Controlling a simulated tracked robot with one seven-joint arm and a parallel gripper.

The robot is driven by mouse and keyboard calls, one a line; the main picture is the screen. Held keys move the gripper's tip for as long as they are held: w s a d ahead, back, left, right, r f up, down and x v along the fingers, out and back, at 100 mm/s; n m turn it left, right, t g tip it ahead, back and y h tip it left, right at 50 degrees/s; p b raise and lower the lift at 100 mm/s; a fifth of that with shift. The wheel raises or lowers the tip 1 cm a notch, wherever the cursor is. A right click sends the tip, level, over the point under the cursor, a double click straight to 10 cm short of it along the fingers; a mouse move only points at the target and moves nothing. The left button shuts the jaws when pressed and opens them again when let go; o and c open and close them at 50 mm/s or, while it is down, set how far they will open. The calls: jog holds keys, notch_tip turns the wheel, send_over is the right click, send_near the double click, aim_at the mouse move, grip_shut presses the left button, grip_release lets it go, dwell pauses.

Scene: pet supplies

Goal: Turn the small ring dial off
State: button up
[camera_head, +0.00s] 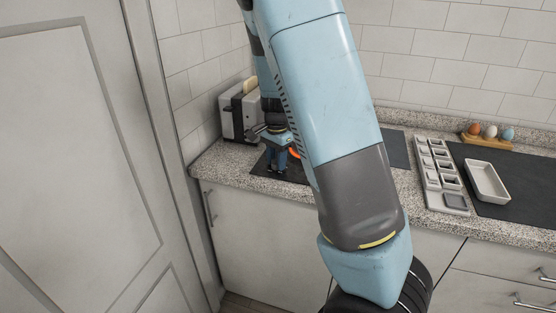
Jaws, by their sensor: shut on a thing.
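A dark hob panel (262,168) lies on the counter at the left, partly hidden behind my arm. A glowing orange patch (294,153), apparently a lit ring, shows just right of my gripper. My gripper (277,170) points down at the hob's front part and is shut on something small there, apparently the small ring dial. The dial itself is hidden by the gripper, so its angle cannot be told.
A toaster (238,112) stands close behind and left of my gripper, by the wall. To the right are a compartment tray (433,180), a white dish (487,181) on a dark mat (520,203), and an egg holder (486,141). A grey door (75,160) fills the left.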

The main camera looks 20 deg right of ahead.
jog(key=shift+d, duration=0.25)
jog(key=shift+c, duration=0.2)
jog(key=shift+a, duration=0.15)
jog(key=shift+n, duration=0.4)
jog(key=n, duration=0.6)
jog(key=shift+s+f, duration=0.1)
jog(key=n, duration=0.7)
jog(key=shift+s+a, duration=0.1)
jog(key=o, duration=1)
jog(key=shift+o, duration=0.2)
